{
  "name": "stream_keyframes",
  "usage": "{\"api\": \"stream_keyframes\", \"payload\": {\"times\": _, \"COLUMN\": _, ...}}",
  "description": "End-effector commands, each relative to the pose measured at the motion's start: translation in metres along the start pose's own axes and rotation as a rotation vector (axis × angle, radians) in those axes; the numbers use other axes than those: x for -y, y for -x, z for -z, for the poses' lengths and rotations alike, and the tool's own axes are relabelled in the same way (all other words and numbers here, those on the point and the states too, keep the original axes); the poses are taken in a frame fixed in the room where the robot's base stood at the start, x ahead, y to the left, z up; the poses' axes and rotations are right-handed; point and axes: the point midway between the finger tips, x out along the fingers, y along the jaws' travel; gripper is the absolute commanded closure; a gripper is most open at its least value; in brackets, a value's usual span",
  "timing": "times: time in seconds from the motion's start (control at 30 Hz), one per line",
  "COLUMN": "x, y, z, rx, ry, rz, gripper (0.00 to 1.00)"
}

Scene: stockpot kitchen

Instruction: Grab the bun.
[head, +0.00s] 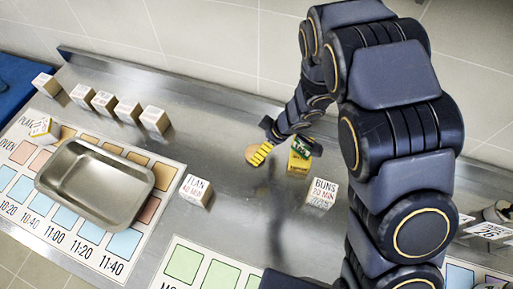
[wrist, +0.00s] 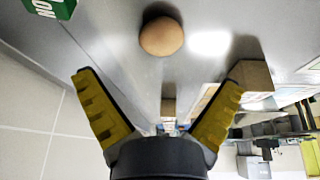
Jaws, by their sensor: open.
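The bun (head: 251,157) is a small round tan thing on the steel counter, partly hidden behind a yellow finger of my gripper (head: 280,159) in the head view. In the wrist view the whole bun (wrist: 161,36) shows near the top middle, ahead of the fingertips and roughly midway between them. My gripper (wrist: 166,82) is open, its two yellow ridged fingers spread wide with nothing between them. The bun looks apart from both fingers.
A green block (wrist: 48,18) with white lettering is left of the bun in the wrist view. A cube marked "BUNS 20 MIN" (head: 321,194) and one marked "FLAN 40 MIN" (head: 195,190) stand nearby. A metal pan (head: 95,184) rests on the chart at left.

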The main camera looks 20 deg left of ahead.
Motion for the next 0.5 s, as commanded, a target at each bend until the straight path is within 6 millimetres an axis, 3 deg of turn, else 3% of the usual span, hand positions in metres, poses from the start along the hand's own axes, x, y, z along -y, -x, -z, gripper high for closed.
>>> {"api": "stream_keyframes", "payload": {"times": 0.5, "x": 0.003, "y": -0.049, "z": -0.008, "rx": 0.006, "ry": -0.005, "rz": 0.002, "gripper": 0.05}}
